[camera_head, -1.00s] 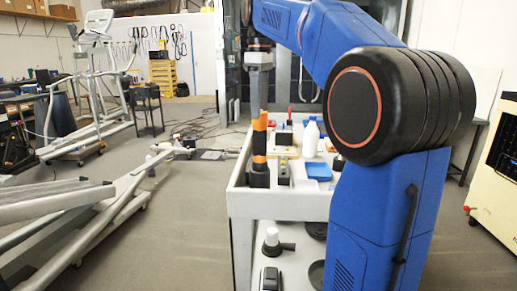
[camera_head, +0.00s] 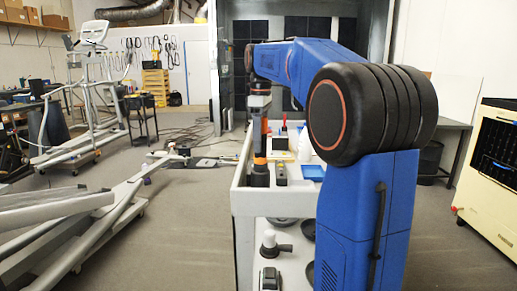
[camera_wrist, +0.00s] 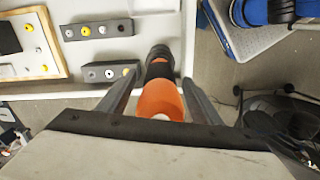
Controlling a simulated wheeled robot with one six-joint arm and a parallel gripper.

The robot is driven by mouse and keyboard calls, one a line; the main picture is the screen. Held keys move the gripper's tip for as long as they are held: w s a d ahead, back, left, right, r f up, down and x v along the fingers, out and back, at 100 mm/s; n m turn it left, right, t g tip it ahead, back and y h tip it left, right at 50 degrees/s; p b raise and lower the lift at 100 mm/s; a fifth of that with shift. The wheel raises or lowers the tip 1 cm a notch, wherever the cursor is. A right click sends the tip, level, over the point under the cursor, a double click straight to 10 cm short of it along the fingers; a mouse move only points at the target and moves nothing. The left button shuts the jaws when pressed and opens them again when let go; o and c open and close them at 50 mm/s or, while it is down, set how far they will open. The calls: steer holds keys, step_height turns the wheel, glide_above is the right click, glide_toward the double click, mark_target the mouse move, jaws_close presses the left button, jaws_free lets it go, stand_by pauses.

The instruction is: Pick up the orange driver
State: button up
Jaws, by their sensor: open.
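The orange driver (camera_head: 261,160) stands upright at the near left corner of a white cart (camera_head: 273,199), with orange parts and a dark base. In the wrist view the driver (camera_wrist: 160,98) shows from above, its orange end towards the camera and its black part beyond. My gripper (camera_wrist: 161,80) is open, with one finger on each side of the driver; a gap shows on both sides. In the head view my gripper (camera_head: 260,110) points down over the driver's upper part, which is partly hidden.
Grey blocks with round fittings (camera_wrist: 108,72) and a wood-edged board (camera_wrist: 50,70) lie on the cart beside the driver. A blue tray (camera_head: 313,172) and white bottle (camera_head: 305,148) stand farther back. Exercise machine frames (camera_head: 75,215) occupy the floor at left.

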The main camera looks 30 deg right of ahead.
jaws_close()
steer(key=shift+r, duration=5.05)
steer(key=c, duration=1)
jaws_free()
steer(key=c, duration=0.5)
steer(key=shift+a, duration=0.1)
jaws_close()
